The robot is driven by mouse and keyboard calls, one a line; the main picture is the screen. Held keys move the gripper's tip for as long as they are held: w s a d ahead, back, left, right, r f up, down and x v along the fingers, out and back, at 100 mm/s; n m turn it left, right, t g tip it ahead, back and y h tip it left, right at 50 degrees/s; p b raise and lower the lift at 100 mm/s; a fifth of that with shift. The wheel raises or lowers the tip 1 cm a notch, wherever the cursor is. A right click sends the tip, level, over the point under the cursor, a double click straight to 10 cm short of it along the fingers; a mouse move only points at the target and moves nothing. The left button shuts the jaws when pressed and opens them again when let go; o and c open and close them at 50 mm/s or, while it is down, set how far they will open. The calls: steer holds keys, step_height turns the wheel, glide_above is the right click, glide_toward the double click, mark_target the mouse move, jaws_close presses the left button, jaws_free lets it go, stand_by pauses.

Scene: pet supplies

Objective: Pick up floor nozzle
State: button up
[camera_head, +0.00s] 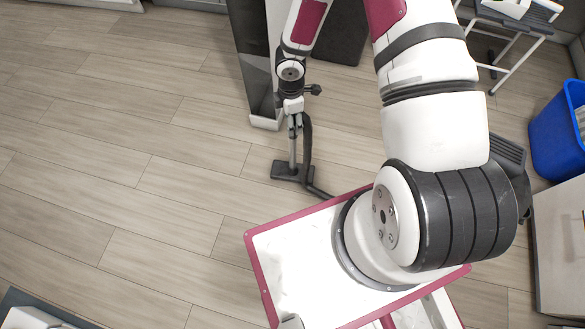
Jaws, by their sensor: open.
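The floor nozzle (292,171) is a flat dark head on the wood floor, near the middle of the view. A thin grey tube (293,150) stands up from it. A dark hose (308,150) runs beside the tube and bends to the right along the floor, behind the tray on my body. My arm reaches over from the right, and its wrist hangs above the nozzle. My gripper (295,118) is open and small in the view, at the upper end of the tube. I cannot tell whether it touches the tube. Part of the fingers is hard to make out.
A tall dark panel or stand (252,60) is just behind the nozzle. A blue bin (560,130) and a pale cabinet (562,245) stand at the right. A small metal-legged table (515,25) is at the top right. The floor (110,150) to the left is clear.

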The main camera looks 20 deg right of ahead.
steer(key=shift+s+d+f+b, duration=0.1)
steer(key=shift+f+b, duration=0.65)
steer(key=shift+f, duration=0.65)
steer(key=shift+s+d+f+b, duration=0.1)
steer(key=shift+f+b, duration=0.6)
steer(key=shift+f, duration=0.7)
steer(key=shift+c, duration=0.4)
steer(key=shift+w, duration=0.1)
jaws_close()
